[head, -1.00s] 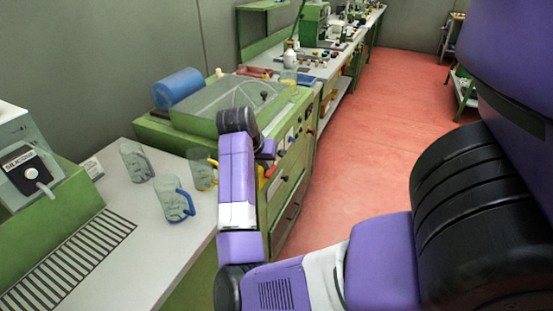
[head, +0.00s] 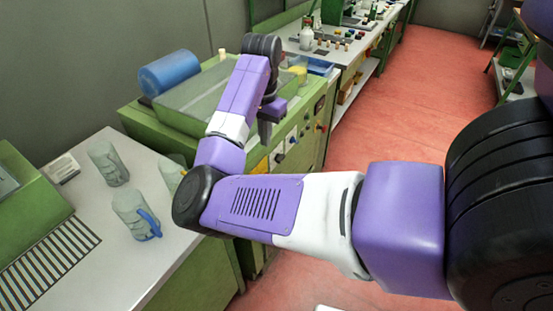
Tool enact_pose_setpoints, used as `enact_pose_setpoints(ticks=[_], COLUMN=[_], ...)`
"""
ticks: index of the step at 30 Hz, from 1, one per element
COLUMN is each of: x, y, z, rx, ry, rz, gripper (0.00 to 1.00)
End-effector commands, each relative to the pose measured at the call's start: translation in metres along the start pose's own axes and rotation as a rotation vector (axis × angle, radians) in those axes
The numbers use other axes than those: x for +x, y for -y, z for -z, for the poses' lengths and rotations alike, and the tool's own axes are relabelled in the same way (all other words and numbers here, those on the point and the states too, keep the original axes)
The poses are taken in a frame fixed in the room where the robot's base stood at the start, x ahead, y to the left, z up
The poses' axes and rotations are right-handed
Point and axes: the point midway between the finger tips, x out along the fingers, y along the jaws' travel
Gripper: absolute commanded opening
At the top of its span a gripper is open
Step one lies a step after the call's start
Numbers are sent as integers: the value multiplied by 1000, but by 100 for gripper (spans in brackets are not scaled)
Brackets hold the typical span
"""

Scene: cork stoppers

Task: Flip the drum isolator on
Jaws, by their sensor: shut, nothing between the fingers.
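The green machine (head: 150,127) with a blue drum (head: 170,72) on top stands beyond the white counter. Its front panel (head: 296,148) carries several small controls, including a dark knob (head: 279,157), another dark control (head: 293,139) and a red one (head: 321,127). I cannot tell which of them is the drum isolator, or its position. My gripper (head: 264,140) is shut and empty, pointing down close to the panel's left part. Whether it touches the panel I cannot tell. My arm hides part of the machine's top and the panel's left end.
Glass mugs stand on the white counter (head: 112,262): one with a blue handle (head: 130,212), one behind it (head: 106,163), one partly hidden by my arm (head: 172,172). A farther bench (head: 345,62) holds bottles and stoppers. The red floor (head: 400,120) on the right is clear.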

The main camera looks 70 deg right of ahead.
Motion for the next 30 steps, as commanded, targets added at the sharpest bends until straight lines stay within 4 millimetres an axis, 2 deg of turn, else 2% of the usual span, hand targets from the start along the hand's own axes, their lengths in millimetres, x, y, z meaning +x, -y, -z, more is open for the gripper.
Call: enact_pose_setpoints(ticks=[11,16,22,30], x=[0,8,37,90], y=[0,0,0,0], z=[-1,-1,-2,-2], rx=[1,1,0,0], ry=[5,5,6,6], rz=[0,-3,-3,-2], gripper=[0,0,0,0])
